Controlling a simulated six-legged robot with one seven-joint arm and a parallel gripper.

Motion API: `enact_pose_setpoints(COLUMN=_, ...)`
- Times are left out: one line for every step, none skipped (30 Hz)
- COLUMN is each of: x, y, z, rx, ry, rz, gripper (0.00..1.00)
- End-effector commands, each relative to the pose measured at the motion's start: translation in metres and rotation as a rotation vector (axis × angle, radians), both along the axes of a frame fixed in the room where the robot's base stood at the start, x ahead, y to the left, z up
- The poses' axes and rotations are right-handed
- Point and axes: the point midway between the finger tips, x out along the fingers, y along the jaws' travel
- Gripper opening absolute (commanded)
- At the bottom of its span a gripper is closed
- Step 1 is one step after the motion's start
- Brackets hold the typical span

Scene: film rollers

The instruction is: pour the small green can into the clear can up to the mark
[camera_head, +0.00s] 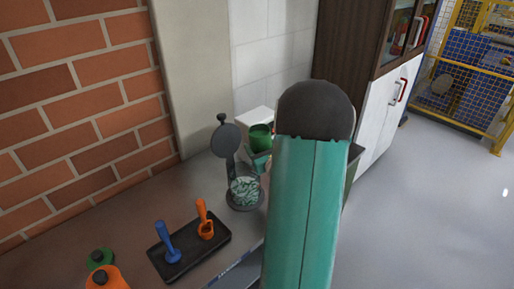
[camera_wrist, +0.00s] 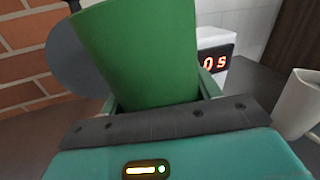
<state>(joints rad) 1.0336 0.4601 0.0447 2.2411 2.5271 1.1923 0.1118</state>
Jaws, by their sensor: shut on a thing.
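The small green can (camera_head: 260,136) is between the fingers of my gripper (camera_head: 259,158), which is shut on it. It looks roughly upright in the head view, and its contents cannot be made out. In the wrist view the green can (camera_wrist: 137,55) fills the middle, between the green fingers of my gripper (camera_wrist: 158,92). A pale cup (camera_wrist: 298,105) stands at the right in the wrist view, apart from the can. My arm hides part of the counter in the head view.
A round container (camera_head: 243,190) of green and white bits sits below a dark disc (camera_head: 225,140). A black tray (camera_head: 189,247) holds blue and orange tools. A brick wall (camera_head: 80,85) bounds the left.

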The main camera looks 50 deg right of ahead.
Motion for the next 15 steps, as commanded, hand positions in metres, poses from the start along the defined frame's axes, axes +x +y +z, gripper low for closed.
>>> enact_pose_setpoints(x=0.000, y=-0.002, z=0.003, rx=-0.018, ry=0.002, rz=0.000, gripper=0.00)
enact_pose_setpoints(x=0.000, y=-0.003, z=0.004, rx=-0.028, ry=0.005, rz=0.000, gripper=0.00)
enact_pose_setpoints(x=0.000, y=-0.004, z=0.005, rx=-0.043, ry=0.010, rz=0.000, gripper=0.00)
enact_pose_setpoints(x=0.000, y=-0.005, z=0.006, rx=-0.053, ry=0.013, rz=0.000, gripper=0.00)
enact_pose_setpoints(x=0.000, y=-0.005, z=0.006, rx=-0.063, ry=0.016, rz=0.000, gripper=0.00)
enact_pose_setpoints(x=0.000, y=-0.006, z=0.008, rx=-0.079, ry=0.020, rz=0.001, gripper=0.00)
enact_pose_setpoints(x=0.000, y=-0.007, z=0.008, rx=-0.088, ry=0.024, rz=0.001, gripper=0.00)
enact_pose_setpoints(x=0.000, y=-0.008, z=0.009, rx=-0.098, ry=0.026, rz=0.001, gripper=0.00)
enact_pose_setpoints(x=0.000, y=-0.009, z=0.010, rx=-0.113, ry=0.031, rz=0.000, gripper=0.00)
enact_pose_setpoints(x=0.000, y=-0.010, z=0.011, rx=-0.123, ry=0.034, rz=0.000, gripper=0.00)
enact_pose_setpoints(x=0.000, y=-0.011, z=0.012, rx=-0.134, ry=0.037, rz=0.000, gripper=0.00)
enact_pose_setpoints(x=0.000, y=-0.012, z=0.014, rx=-0.149, ry=0.042, rz=0.001, gripper=0.00)
enact_pose_setpoints(x=0.000, y=-0.013, z=0.015, rx=-0.160, ry=0.044, rz=0.000, gripper=0.00)
enact_pose_setpoints(x=0.000, y=-0.014, z=0.015, rx=-0.171, ry=0.047, rz=0.000, gripper=0.00)
enact_pose_setpoints(x=0.000, y=-0.015, z=0.017, rx=-0.187, ry=0.052, rz=0.000, gripper=0.00)
